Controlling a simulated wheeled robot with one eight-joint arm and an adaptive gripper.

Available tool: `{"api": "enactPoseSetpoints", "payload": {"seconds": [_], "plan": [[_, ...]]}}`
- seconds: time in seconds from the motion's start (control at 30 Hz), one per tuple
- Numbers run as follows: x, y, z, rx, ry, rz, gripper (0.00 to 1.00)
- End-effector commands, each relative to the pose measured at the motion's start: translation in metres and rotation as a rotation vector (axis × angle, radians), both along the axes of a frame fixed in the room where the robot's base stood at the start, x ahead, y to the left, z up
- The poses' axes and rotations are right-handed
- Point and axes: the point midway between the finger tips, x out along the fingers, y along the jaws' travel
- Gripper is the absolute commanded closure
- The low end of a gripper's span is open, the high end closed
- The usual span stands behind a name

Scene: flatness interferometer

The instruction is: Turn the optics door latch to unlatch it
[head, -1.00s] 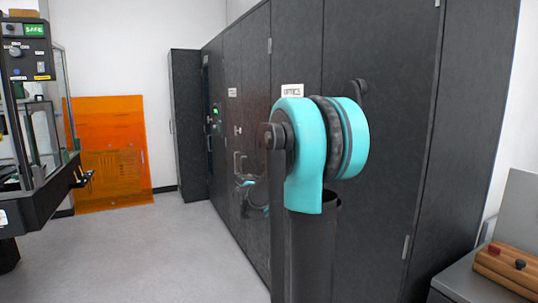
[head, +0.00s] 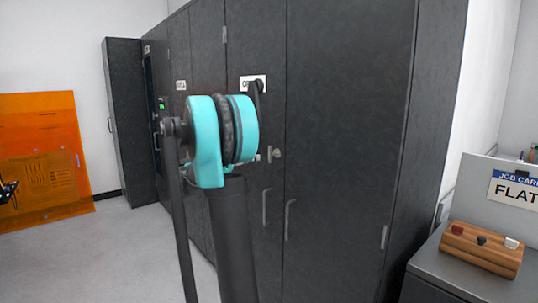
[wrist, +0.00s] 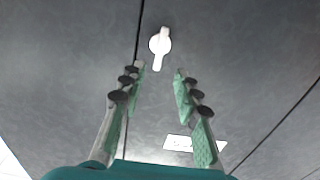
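The optics door latch (head: 275,154) is a small pale metal knob on the dark cabinet door, above the door handles, in the head view. In the wrist view the latch (wrist: 160,43) is a round silver plate with a bar lying nearly along the picture's vertical. My gripper (wrist: 159,69) is open, with its two green-padded fingers apart and nothing between them. The latch shows beyond the fingertips, roughly centred on the gap; no contact shows. In the head view my arm hides the gripper. A white label (head: 253,82), partly covered by my arm, is above the latch.
Two vertical door handles (head: 289,220) are below the latch. A grey bench with a wooden block (head: 482,248) and a job card (head: 514,190) stands at the right. An orange panel (head: 42,160) leans on the left wall. The floor at left is clear.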

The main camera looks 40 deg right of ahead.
Motion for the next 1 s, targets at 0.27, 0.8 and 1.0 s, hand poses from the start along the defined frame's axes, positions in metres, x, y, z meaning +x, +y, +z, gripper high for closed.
{"api": "enactPoseSetpoints", "payload": {"seconds": [0.27, 0.8, 1.0], "plan": [[0.003, -0.057, 0.000, 0.001, 0.000, -0.004, 0.68], [0.008, -0.103, 0.000, 0.001, 0.001, 0.001, 0.68], [0.008, -0.102, 0.000, 0.001, 0.001, 0.001, 0.72]]}}
